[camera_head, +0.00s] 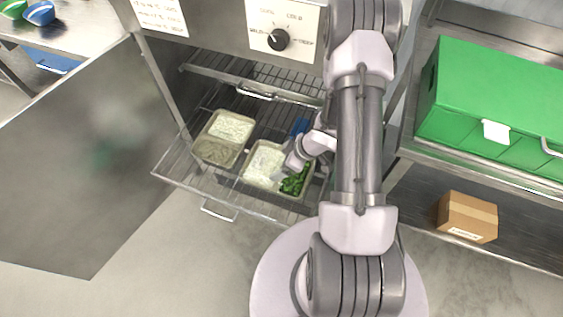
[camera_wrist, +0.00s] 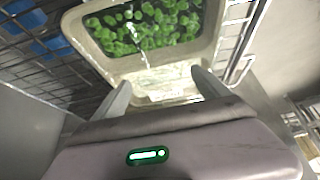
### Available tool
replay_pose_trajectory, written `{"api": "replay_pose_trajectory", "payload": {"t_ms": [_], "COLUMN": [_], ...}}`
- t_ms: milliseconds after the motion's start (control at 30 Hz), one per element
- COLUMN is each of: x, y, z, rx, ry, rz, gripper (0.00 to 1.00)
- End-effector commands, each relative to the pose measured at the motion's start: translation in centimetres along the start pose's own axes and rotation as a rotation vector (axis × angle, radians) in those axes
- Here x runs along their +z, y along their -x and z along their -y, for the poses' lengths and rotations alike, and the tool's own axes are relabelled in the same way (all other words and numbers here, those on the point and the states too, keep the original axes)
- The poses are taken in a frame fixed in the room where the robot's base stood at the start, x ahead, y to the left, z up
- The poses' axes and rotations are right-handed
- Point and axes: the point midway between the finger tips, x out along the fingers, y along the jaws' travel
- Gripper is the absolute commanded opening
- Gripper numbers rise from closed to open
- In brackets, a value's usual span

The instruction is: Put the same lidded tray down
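A pale tray (camera_head: 249,176) with two compartments, one with white food and one with green vegetables, sits on the pulled-out wire rack (camera_head: 172,170). A clear sheen over the greens (camera_wrist: 150,30) in the wrist view looks like a lid. My gripper (camera_head: 292,165) is at the tray's right side in the head view, partly hidden by my arm. In the wrist view my gripper (camera_wrist: 162,78) has its fingers wide apart on either side of the tray's pale end tab (camera_wrist: 165,92), with what looks like a small gap. The tray seems to rest on the rack; contact is hidden.
A second pale tray (camera_head: 230,127) stands just left on the same rack. An open cabinet door (camera_head: 85,160) is at left. Another wire shelf (camera_head: 225,68) is above. Something blue (camera_head: 300,126) lies behind the tray. A green box (camera_head: 500,105) and a cardboard box (camera_head: 467,217) are at right.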

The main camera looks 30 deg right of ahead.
Motion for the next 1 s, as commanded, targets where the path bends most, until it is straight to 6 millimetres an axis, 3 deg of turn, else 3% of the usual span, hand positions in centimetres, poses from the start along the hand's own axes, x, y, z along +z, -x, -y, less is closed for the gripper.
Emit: {"api": "replay_pose_trajectory", "payload": {"t_ms": [267,500,600,1000], "x": [-0.3,-0.5,-0.4,-0.1], "y": [0.7,6.3,7.5,7.8], "z": [0.0,0.0,0.0,0.0], "rx": [0.001,0.002,0.001,0.000], "ry": [0.000,-0.002,-0.001,0.000], "rz": [0.000,0.000,0.000,0.000], "gripper": [0.85,0.85,0.85,0.85]}}
